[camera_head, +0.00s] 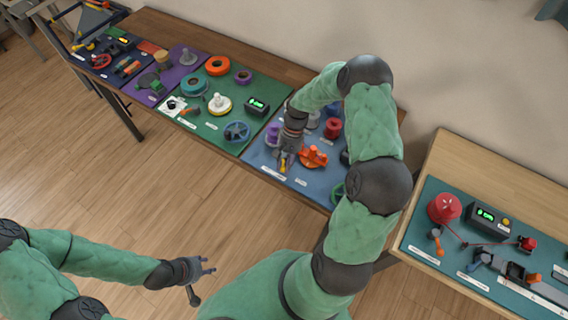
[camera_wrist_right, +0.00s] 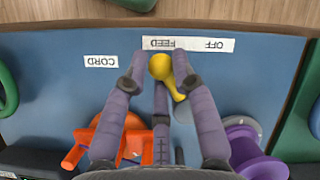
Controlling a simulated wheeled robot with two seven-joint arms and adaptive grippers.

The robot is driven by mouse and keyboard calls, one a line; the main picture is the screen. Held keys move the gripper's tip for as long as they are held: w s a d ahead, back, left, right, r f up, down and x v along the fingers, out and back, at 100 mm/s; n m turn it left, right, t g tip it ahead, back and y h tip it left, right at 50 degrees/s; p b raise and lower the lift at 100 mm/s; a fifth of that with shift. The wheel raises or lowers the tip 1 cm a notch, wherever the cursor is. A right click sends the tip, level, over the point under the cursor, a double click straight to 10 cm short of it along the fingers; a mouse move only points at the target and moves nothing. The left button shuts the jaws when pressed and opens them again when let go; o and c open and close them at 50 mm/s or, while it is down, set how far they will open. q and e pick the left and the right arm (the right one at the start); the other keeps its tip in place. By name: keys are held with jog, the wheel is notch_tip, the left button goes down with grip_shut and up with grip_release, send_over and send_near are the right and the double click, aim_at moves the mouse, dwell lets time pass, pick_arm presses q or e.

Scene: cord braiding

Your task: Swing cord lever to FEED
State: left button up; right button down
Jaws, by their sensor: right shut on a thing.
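The cord lever (camera_wrist_right: 178,90) is a yellow arm with a round knob, rising from a grey round base on the blue mat. Its knob lies by the FEED label (camera_wrist_right: 172,44), with OFF printed farther right on the same strip in the right wrist view. My right gripper (camera_wrist_right: 160,62) has its purple-grey fingers closed around the knob. In the head view, my right gripper (camera_head: 285,160) is over the front of the blue mat, with a bit of yellow lever (camera_head: 283,167) showing below it. My left gripper (camera_head: 204,270) is empty, fingers spread, above the floor.
An orange part (camera_head: 313,157) sits just right of the lever, and a purple spool (camera_wrist_right: 250,150) stands beside it on the other side. A green mat (camera_head: 218,128) with several parts lies to the left. A separate table (camera_head: 450,170) stands at the right.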

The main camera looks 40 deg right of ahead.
jog(key=shift+w+r, duration=0.15)
jog(key=c, duration=1.1)
grip_release()
jog(key=shift+o, duration=0.2)
jog(key=shift+a, duration=0.1)
jog(key=v, duration=1.2)
